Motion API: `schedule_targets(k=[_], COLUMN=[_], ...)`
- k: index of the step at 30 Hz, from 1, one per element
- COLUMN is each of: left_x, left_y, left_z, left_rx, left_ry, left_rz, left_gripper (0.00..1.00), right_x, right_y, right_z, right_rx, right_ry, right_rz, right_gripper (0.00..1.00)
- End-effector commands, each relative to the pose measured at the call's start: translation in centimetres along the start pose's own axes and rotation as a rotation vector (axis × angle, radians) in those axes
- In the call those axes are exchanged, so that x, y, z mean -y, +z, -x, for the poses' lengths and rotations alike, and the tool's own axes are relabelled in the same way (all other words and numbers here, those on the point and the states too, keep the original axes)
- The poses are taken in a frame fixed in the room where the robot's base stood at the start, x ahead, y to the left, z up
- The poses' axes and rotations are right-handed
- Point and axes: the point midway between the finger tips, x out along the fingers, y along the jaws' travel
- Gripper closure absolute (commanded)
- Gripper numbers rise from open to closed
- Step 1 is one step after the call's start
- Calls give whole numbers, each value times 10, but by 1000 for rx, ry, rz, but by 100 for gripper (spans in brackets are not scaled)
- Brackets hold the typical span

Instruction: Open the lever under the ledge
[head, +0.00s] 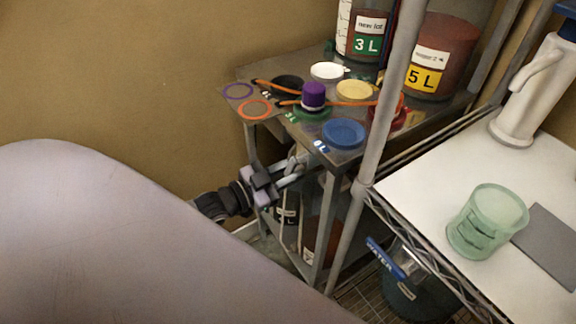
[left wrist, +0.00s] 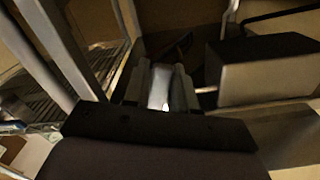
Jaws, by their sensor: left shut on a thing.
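My left gripper (head: 284,177) reaches in from the left, just below the dark metal ledge (head: 276,66) of the rack. Its fingers are shut on a small pale grey lever (head: 298,158) under the ledge. In the left wrist view the fingers (left wrist: 161,88) stand on either side of this pale, shiny lever (left wrist: 160,90). The lever's pivot and far end are hidden by the ledge and the gripper, so its exact angle cannot be told. My right gripper is not in view.
Coloured lids, rings and a purple knob (head: 313,95) lie on the ledge. Buckets marked 3 L (head: 368,42) and 5 L (head: 425,78) stand behind. A grey post (head: 383,110) rises right of the gripper. A white counter (head: 425,190) holds a green cup (head: 487,221).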

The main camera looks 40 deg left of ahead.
Motion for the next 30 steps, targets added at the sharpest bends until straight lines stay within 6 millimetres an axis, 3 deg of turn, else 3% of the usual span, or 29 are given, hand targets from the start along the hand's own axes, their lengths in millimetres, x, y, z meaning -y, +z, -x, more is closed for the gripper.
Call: schedule_targets(k=[15, 16, 17, 30], left_x=[-2, -2, -2, -2], left_y=[1, 1, 1, 1], left_z=[0, 0, 0, 8], left_rx=[1, 1, 1, 3], left_ry=[1, 1, 1, 0], left_rz=[29, 30, 29, 22], left_gripper=[100, 64, 54, 53], right_x=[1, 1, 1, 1], right_y=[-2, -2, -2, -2], right_z=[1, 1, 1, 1], right_rx=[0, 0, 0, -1], right_ry=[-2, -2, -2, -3], right_rz=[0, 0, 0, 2], right_gripper=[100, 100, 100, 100])
